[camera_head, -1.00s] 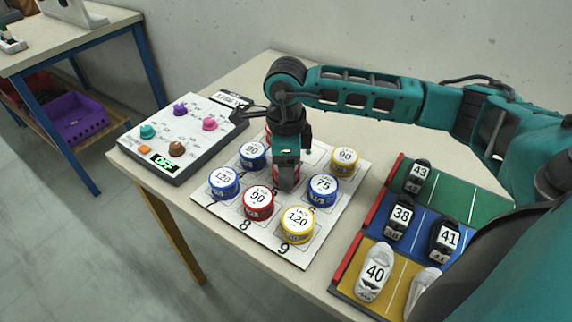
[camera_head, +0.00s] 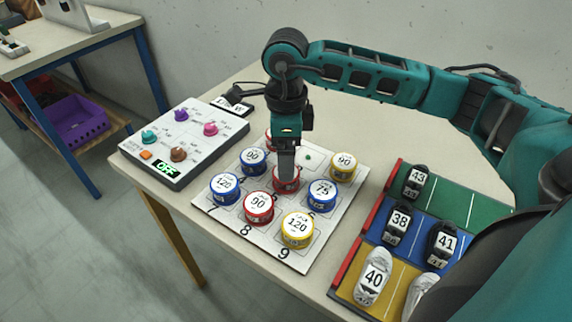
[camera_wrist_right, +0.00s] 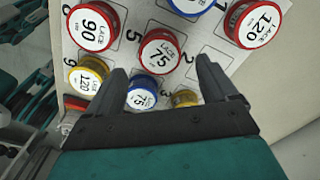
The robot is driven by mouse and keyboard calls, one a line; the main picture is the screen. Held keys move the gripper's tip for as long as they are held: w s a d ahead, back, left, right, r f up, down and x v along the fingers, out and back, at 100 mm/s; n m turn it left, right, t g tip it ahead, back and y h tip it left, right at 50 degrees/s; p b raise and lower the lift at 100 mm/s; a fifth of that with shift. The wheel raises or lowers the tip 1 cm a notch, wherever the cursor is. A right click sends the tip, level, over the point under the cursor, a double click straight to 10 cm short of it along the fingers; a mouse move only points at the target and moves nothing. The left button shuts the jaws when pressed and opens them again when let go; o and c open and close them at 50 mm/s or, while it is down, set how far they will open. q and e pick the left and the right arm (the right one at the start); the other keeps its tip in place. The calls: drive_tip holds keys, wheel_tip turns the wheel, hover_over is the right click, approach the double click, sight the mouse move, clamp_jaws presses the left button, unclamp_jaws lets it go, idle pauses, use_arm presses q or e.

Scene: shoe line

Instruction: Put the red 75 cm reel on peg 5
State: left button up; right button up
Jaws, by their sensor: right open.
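The red 75 reel (camera_head: 286,188) sits in the middle cell of the white pegboard (camera_head: 213,204), partly hidden by my right gripper in the head view. In the right wrist view the red 75 reel (camera_wrist_right: 160,50) faces up beside the printed 5. It looks flat on the board; its peg is hidden under it. My right gripper (camera_head: 286,174) is directly above the reel. In the wrist view the right gripper (camera_wrist_right: 163,64) has its fingers spread wide, with the reel beyond their tips. My left gripper is in neither view.
Close around stand the red 90 (camera_head: 259,207), blue 90 (camera_head: 252,160), blue 75 (camera_head: 322,194) and yellow 90 (camera_head: 343,167) reels. The cell behind the red 75 has a bare green peg (camera_head: 308,157). A control box (camera_head: 184,141) and shoe tray (camera_head: 345,262) flank the board.

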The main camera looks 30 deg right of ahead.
wheel_tip(320, 180, up, 7)
idle(0.3)
idle(0.5)
